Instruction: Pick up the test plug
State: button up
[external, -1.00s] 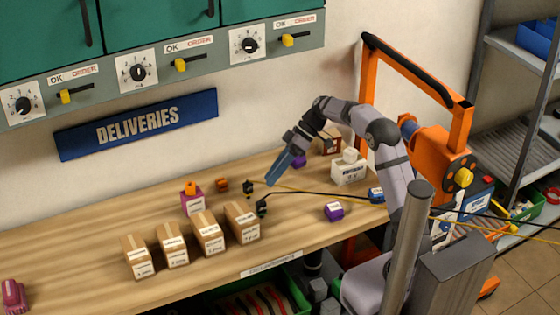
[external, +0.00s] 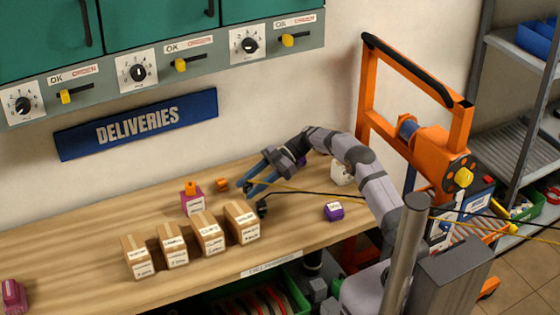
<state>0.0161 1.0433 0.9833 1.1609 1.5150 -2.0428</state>
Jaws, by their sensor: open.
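Two small dark plugs lie on the wooden bench, and I cannot tell by label which is the test plug. One dark plug (external: 262,207) ends a black cable and lies in front of my gripper. The other, on a yellow cable, is at my blue fingertips and mostly hidden by them. My gripper (external: 250,181) is low over the bench, its two blue fingers spread apart and pointing left and down. I cannot tell whether the hidden plug is between them or touching.
Several cardboard boxes (external: 208,235) stand in a row at the front left. A magenta box (external: 192,202) and an orange block (external: 222,184) are left of my gripper. A purple box (external: 334,211) lies to the right. The cables run right across the bench (external: 100,220).

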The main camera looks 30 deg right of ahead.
aim_at(244, 191)
jog(key=shift+p+x, duration=0.7)
jog(key=shift+x, duration=1.9)
jog(key=shift+d, duration=0.1)
grip_shut()
